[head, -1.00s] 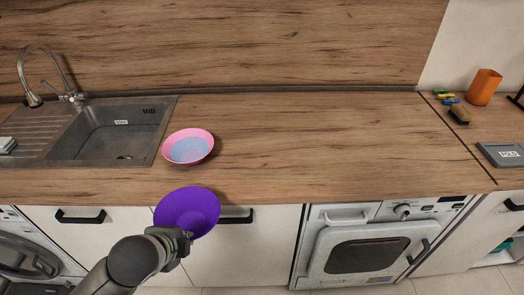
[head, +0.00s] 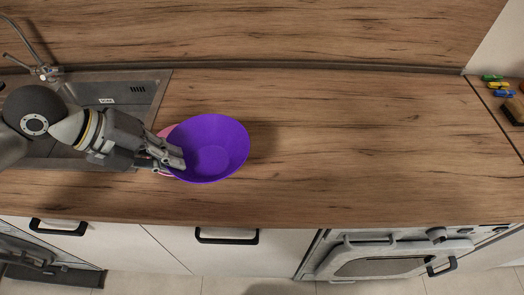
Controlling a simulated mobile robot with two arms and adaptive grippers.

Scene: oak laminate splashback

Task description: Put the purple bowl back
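The purple bowl (head: 215,150) is upright in the head view, above or on the wooden counter, just right of the sink. My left gripper (head: 178,160) reaches in from the left and is shut on the bowl's left rim. A pink bowl (head: 166,131) is mostly hidden behind the purple bowl and my gripper; only a bit of its pink edge shows. I cannot tell whether the two bowls touch. My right gripper is not in view.
The steel sink (head: 148,95) is at the left, partly covered by my arm. The wooden counter (head: 360,140) is clear to the right. Colored clips (head: 497,86) and a brush (head: 514,110) lie at the far right. An oven (head: 385,262) is below the counter.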

